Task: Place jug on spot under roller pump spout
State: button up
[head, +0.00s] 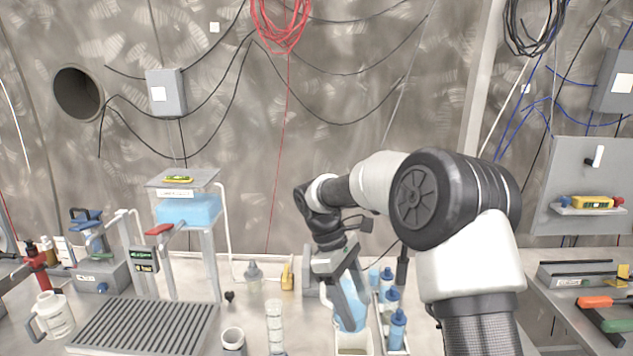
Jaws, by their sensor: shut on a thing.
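My gripper (350,318) points down at the right middle of the bench, shut on a pale blue thing (352,312) just above a cream, open-topped container (352,350). The fingers hide much of the blue thing, and I cannot tell its full shape. A white jug (54,316) with a handle on its left and markings stands upright at the bench's left front, far from my gripper. A grey bench unit with blue parts (98,274), possibly the roller pump, stands behind the jug. I cannot make out its spout or a marked spot clearly.
A slatted grey drain tray (146,328) lies right of the jug. A stand with a blue tank (188,209) and red lever rises behind it. A clear cylinder (275,326) and white cup (233,340) stand mid-bench. Blue-capped bottles (397,328) stand close right of my gripper.

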jog(key=s+d+m+g+y, duration=0.2)
jog(key=s+d+m+y, duration=0.35)
jog(key=m, duration=0.65)
notch_tip(320, 180, down, 11)
jog(key=h+b, duration=0.2)
jog(key=b, duration=1)
jog(key=s+r+p, duration=0.3)
jog(key=r+p, duration=0.4)
jog(key=p, duration=1)
jog(key=shift+s+d+f+y, duration=0.1)
jog(key=shift+y, duration=0.15)
